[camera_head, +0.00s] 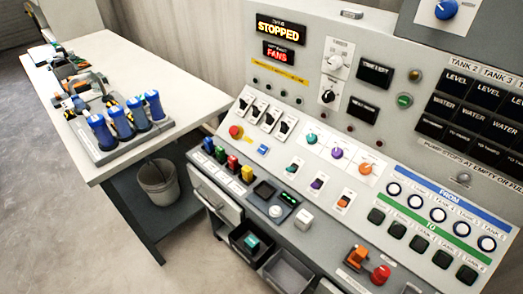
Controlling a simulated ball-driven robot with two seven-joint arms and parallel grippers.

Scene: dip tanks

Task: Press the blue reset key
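A small flat blue key (263,149) sits on the sloping panel, just right of a red mushroom button on a yellow base (237,132). A taller blue button (208,144) stands at the left end of a row with green, red and yellow ones on the lower ledge. I cannot read a reset label on either blue control. The display above reads STOPPED (278,30), with FANS in red (278,53) under it. Neither of my grippers is in view, and nothing covers the blue controls.
Black rocker switches (266,116) sit above the small blue key. An orange control (357,256) and a red knob (380,274) stick up at the lower right. Open drawers (286,271) jut out below. A table (112,48) with blue-handled tools and a bucket (158,182) stand left.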

